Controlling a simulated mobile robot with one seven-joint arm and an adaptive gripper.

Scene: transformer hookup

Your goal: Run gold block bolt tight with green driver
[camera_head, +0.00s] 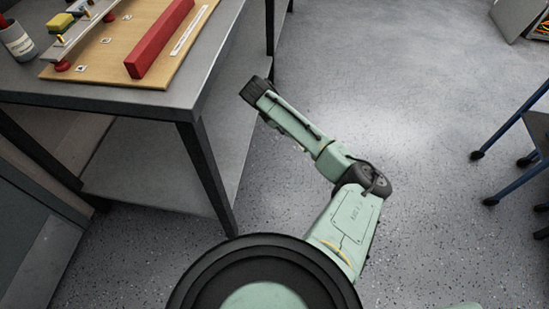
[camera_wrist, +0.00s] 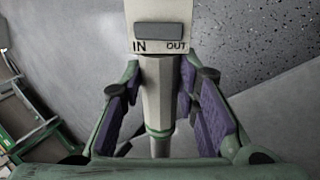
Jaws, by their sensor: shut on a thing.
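In the wrist view my gripper (camera_wrist: 165,118) has its purple-padded fingers on both sides of the driver (camera_wrist: 157,88). The driver has a pale body, a green ring near its lower end and a grey switch marked IN and OUT. The driver's far parts are cut off by the picture edge. In the head view my arm reaches out over the floor, beside the table; I cannot make out the driver there. A wooden board (camera_head: 205,38) on the table carries a metal bar and small gold-coloured parts (camera_head: 60,39). The gold block's bolt is too small to tell apart.
The grey table (camera_head: 150,98) has its corner close to my arm. A long red bar (camera_head: 160,40) lies on the board. A yellow block (camera_head: 60,22) and a labelled can (camera_head: 17,41) are at the far left. Blue-legged furniture (camera_head: 520,125) stands at right. The floor between is clear.

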